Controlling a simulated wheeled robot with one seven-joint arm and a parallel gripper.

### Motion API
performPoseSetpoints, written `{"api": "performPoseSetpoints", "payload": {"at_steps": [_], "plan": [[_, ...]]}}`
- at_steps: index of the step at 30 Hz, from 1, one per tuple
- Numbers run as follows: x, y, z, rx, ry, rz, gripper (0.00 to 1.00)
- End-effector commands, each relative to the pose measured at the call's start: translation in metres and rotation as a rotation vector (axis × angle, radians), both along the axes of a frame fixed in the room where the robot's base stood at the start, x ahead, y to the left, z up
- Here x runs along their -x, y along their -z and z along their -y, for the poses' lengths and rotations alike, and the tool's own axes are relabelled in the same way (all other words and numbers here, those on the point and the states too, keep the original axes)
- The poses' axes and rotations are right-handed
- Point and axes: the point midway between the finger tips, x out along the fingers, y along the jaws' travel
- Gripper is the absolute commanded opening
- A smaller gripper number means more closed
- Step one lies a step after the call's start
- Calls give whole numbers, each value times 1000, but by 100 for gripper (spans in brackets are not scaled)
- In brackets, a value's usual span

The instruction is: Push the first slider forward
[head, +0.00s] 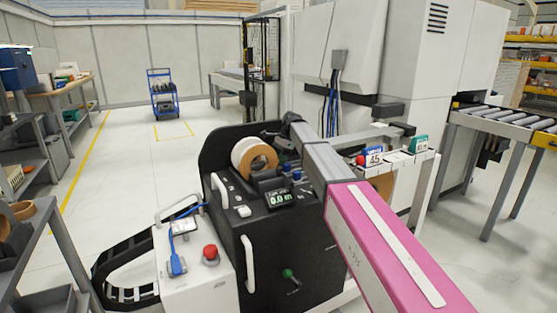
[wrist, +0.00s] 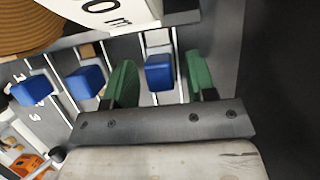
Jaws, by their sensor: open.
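Three blue sliders sit in parallel slots on a grey panel in the wrist view: a left one (wrist: 32,89), a middle one (wrist: 86,82) and a right one (wrist: 158,72). My gripper (wrist: 160,75) is open, with one green fingertip on each side of the right slider. A gap shows between that slider and each fingertip. Whether the tips touch the panel cannot be told. In the head view, small blue sliders (head: 297,175) show on top of the black machine (head: 262,232), beside my arm, which hides part of the panel.
A tape roll (head: 245,155) stands on the machine behind the sliders. A display reading 0.0 m (head: 281,198) is at the front. A white box with a red button (head: 210,252) is at left.

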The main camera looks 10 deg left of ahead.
Motion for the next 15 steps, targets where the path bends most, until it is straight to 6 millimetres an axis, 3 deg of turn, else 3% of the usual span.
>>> {"api": "performPoseSetpoints", "payload": {"at_steps": [2,6,15], "plan": [[0,0,0,0,0,0,48],[0,0,0,0,0,0,2],[-11,0,12,0,2,0,0]]}}
